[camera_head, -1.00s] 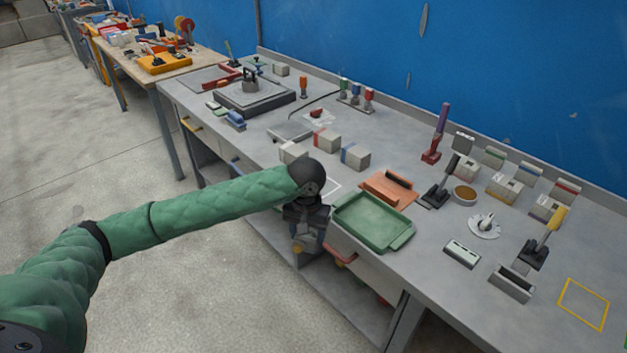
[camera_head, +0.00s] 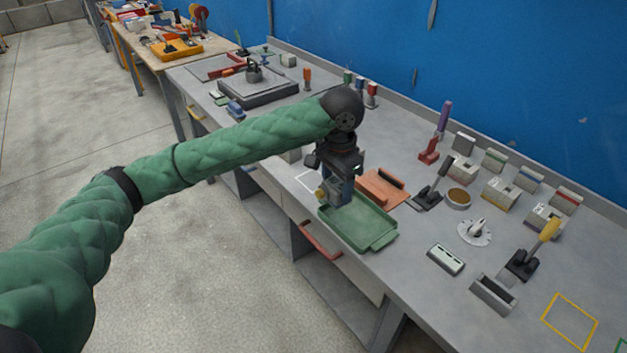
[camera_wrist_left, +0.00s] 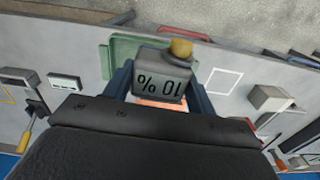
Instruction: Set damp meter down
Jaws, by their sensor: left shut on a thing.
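My right gripper is not in view.
An orange tray (camera_head: 375,185) lies behind the green tray. To the right are a black-based lever tool (camera_head: 430,195), a round dial (camera_head: 474,232), a grey open box (camera_head: 493,292) and a yellow outline (camera_head: 570,320). Pale blocks stand behind the arm.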

